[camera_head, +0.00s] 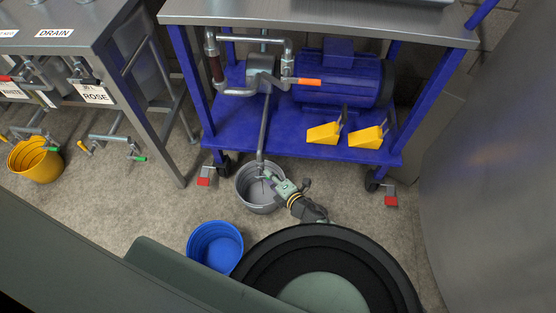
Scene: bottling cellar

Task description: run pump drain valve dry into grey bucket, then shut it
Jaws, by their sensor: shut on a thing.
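The grey bucket (244,195) stands upright on the floor in front of the blue pump cart. A grey drain pipe (263,130) runs down from the pump (262,72) to the bucket's mouth. My gripper (268,177) reaches in over the bucket's right rim and is shut at the pipe's lower end, on what looks like the drain valve's handle. The fingers hide most of the valve, so I cannot tell how its handle is turned. No stream is clearly visible, and the liquid level in the bucket cannot be made out.
A blue bucket (215,247) stands on the floor at front left. A yellow bucket (36,160) is under the steel bench at far left. Yellow wheel chocks (366,137) lie on the cart's shelf (230,138). A large steel tank (495,190) closes off the right.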

